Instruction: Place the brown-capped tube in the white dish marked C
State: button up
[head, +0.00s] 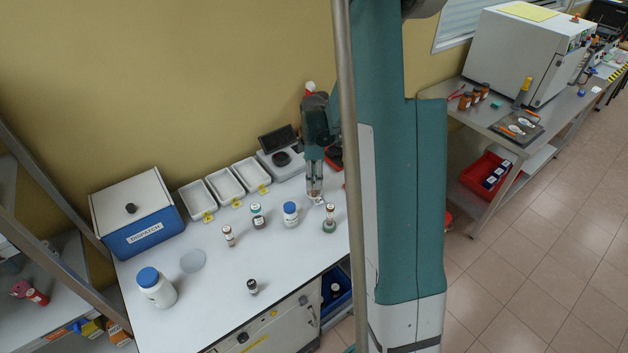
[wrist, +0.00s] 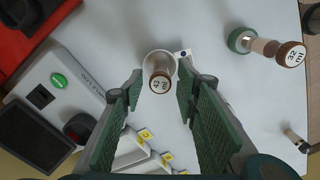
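My gripper (wrist: 159,84) is open, pointing down, with its two green-padded fingers on either side of a brown-capped tube (wrist: 160,83) marked about 13 ml. This tube stands in a round white holder (wrist: 153,58). The fingers do not visibly close on it. In the head view my gripper (head: 315,190) is over the right back of the table. A second brown-capped tube (wrist: 290,54), marked 32 ml, has a green base and also shows in the head view (head: 330,210).
A blue-capped bottle (head: 290,214), a teal-capped bottle (head: 256,215), a small brown-capped tube (head: 228,236) and a dark-capped vial (head: 252,287) stand on the table. A dispatch box (head: 140,222) and white jar (head: 157,290) are at left.

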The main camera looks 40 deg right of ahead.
notch_tip(320, 180, up, 11)
dwell(0.7)
jog(key=shift+f, duration=0.1)
jog(key=shift+a, duration=0.1)
dwell(0.4)
jog(key=s+a+r+m+t, duration=0.2)
jog(key=s+a+r+m, duration=0.15)
jog(key=a+r, duration=0.4)
jog(key=s+a+r+m+t, duration=0.1)
jog(key=s+a+r+m, duration=0.1)
jog(key=s+a+r, duration=0.55)
jog(key=s+a+r+m+t, duration=0.1)
jog(key=s+a+m+t, duration=0.3)
jog(key=s+a, duration=0.8)
jog(key=shift+s+a+r+m, duration=0.4)
jog(key=shift+a+m, duration=0.45)
jog(key=shift+a, duration=0.3)
